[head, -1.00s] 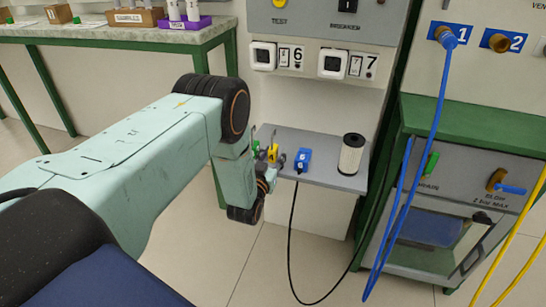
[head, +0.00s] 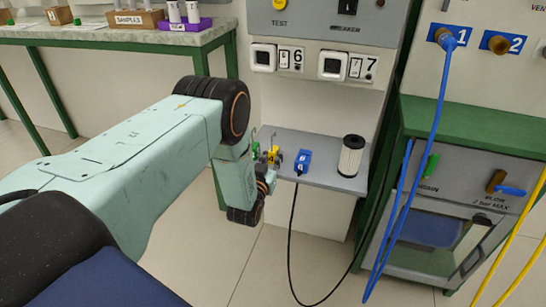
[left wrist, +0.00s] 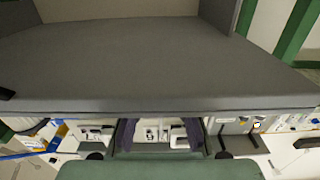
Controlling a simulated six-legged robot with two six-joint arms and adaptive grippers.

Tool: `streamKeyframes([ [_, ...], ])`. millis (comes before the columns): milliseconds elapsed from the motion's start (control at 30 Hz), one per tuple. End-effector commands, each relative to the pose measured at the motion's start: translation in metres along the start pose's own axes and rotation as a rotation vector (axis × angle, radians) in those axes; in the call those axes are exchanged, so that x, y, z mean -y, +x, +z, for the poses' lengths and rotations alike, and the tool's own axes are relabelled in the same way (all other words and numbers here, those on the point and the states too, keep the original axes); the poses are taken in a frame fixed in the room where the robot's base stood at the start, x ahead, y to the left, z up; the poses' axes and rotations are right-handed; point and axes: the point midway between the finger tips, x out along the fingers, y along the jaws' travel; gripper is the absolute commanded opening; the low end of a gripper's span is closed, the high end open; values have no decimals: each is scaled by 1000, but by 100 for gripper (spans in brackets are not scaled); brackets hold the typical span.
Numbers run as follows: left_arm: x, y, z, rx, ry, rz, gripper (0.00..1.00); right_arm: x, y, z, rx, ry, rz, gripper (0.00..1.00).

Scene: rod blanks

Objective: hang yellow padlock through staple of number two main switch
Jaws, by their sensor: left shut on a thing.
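The yellow padlock (head: 274,153) is small in the head view, at the left end of a grey shelf (head: 325,178). My left gripper (head: 270,170) is at this shelf end, shut on the yellow padlock; the wrist partly hides the grip. In the left wrist view its two dark fingers (left wrist: 160,135) stand apart at the bottom, and the padlock cannot be made out between them. Switches numbered 6 (head: 264,57) and 7 (head: 333,64) are on the wall panel above. I cannot make out a main switch numbered two. My right gripper is not in view.
A green thing (head: 256,149), a blue thing (head: 303,161) with a black cable and a white cylinder with a black top (head: 351,156) are on or by the shelf. A blue hose (head: 441,110) hangs at the right. A large grey surface (left wrist: 150,60) fills the upper left wrist view.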

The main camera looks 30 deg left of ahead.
Motion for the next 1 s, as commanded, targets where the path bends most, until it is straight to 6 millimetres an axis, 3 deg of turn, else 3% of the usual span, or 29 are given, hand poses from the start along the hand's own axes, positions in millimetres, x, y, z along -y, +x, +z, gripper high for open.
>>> streamKeyframes([
  [367, 0, 0, -3, -1, 0, 0, 0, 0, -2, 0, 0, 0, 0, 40],
  [1000, 0, 0, -25, -1, 0, 0, 0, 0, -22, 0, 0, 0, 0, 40],
])
